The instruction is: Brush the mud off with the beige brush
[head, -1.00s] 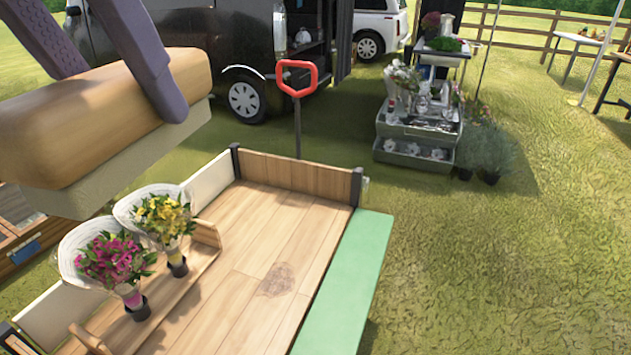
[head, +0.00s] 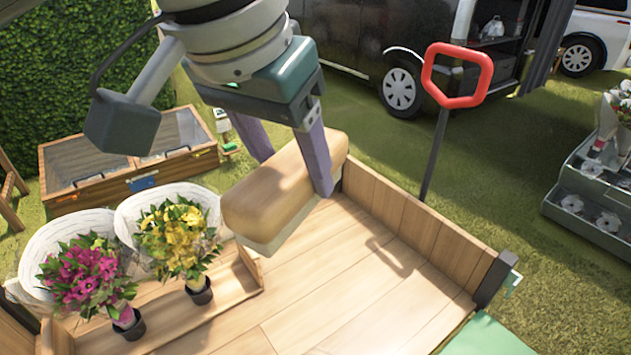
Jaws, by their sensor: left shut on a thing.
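The beige brush (head: 268,198) is a rounded tan block with a paler strip along its underside. My left gripper (head: 293,177) is shut on it, with one purple finger on each side. The brush is tilted and appears to be above the wooden cart bed (head: 330,265), near its far left corner. A gap seems to remain below it, with shadows on the boards to the right. No mud patch shows in the current head view. My right gripper is not in view.
Pink (head: 88,273) and yellow (head: 176,238) bouquets in white wraps stand at the cart's left. A red handle (head: 457,77) rises beyond the wooden end wall (head: 415,222). A green panel (head: 490,337) edges the right side.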

